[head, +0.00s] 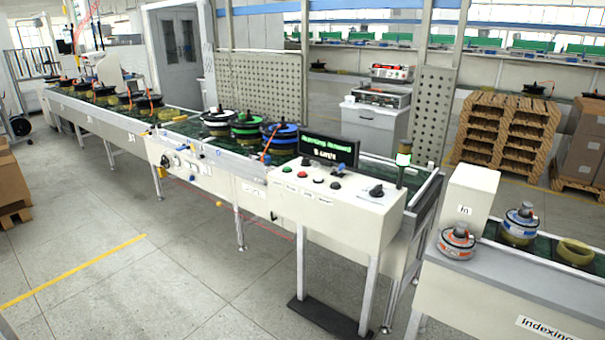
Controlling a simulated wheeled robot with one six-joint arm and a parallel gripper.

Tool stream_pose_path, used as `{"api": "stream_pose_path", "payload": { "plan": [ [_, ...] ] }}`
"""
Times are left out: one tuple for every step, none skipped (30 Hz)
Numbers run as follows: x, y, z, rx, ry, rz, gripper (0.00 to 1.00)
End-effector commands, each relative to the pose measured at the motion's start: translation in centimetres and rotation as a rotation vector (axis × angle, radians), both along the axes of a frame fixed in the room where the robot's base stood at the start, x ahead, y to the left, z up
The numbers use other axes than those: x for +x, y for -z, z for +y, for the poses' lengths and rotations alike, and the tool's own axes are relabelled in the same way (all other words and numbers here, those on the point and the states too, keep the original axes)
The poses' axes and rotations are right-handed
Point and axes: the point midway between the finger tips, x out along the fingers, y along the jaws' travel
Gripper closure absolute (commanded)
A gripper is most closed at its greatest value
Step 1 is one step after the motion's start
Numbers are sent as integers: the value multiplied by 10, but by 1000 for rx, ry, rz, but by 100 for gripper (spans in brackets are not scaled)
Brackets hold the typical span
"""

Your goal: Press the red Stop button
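A white control box (335,215) stands in front of the conveyor, right of centre. Its sloped top holds a row of small buttons with tiny labels below them, too small to read. A green button (287,171) is at the left end of the row. I cannot tell from the labels which one is Stop. My gripper is not in view, and nothing covers the panel.
A display with green text (329,150) stands behind the buttons, reading something like "Operating Forward". A black knob (376,190) is near the right edge. The floor (190,270) in front is clear.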

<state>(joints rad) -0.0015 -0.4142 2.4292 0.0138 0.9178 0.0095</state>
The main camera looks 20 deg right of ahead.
Motion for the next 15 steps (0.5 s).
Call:
{"api": "stream_pose_path", "payload": {
  "plan": [
    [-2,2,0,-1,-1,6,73],
    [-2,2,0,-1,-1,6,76],
    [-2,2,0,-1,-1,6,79],
    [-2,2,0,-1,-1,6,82],
    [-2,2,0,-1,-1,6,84],
    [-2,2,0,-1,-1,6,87],
    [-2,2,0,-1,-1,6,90],
    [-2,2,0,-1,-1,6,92],
    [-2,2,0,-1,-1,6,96],
    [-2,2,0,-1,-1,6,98],
    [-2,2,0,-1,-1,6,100],
    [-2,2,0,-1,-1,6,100],
    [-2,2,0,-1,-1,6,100],
    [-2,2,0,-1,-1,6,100],
    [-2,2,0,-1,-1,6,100]
  ]
}}
